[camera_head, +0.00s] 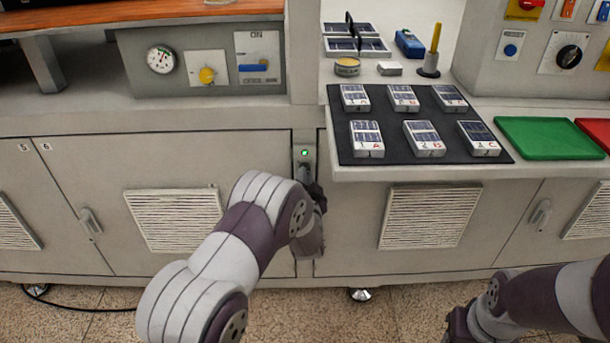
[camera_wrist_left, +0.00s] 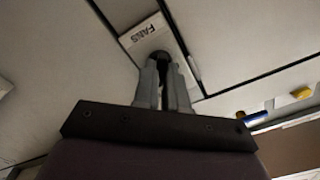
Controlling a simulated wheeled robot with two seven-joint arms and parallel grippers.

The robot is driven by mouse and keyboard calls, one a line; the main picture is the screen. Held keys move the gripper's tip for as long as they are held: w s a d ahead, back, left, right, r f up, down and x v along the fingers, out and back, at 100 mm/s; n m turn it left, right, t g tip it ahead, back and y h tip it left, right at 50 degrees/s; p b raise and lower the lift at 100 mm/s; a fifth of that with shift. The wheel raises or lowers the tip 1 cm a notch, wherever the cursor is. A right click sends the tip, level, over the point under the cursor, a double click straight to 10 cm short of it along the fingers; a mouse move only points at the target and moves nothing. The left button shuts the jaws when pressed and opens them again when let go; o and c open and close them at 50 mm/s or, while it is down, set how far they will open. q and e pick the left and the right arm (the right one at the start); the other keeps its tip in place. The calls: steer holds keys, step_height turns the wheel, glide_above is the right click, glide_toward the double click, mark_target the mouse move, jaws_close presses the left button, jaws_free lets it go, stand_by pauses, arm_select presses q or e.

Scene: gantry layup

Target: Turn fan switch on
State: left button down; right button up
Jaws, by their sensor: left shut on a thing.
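The fan switch panel (camera_head: 305,157) is a narrow plate on the cabinet front between two doors, with a lit green lamp (camera_head: 304,153) near its top. In the left wrist view the plate (camera_wrist_left: 141,38) carries the label "FANS", with a dark switch knob (camera_wrist_left: 160,58) on it. My left gripper (camera_wrist_left: 162,75) is at the plate with its fingers shut on the knob. In the head view my left gripper (camera_head: 312,190) is partly hidden by its own wrist, and the knob is mostly hidden. My right arm is low at the right; its gripper (camera_head: 455,325) shows only in part at the bottom edge.
Above the plate is a counter with a dark mat (camera_head: 342,137) holding several small labelled packs. A green tray (camera_head: 550,140) and a red tray (camera_head: 597,130) lie to the right. Vented cabinet doors with handles (camera_head: 90,220) flank the plate. A gauge panel (camera_head: 135,55) is at the upper left.

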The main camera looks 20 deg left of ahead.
arm_select(q)
steer(key=shift+f+m, duration=0.1)
steer(key=shift+m, duration=0.5)
steer(key=c, duration=1.2)
jaws_free()
steer(key=shift+s, duration=0.15)
steer(key=p+v, duration=0.2)
steer(key=v, duration=1)
steer(key=shift+s+d, duration=0.1)
steer(key=shift+s, duration=0.15)
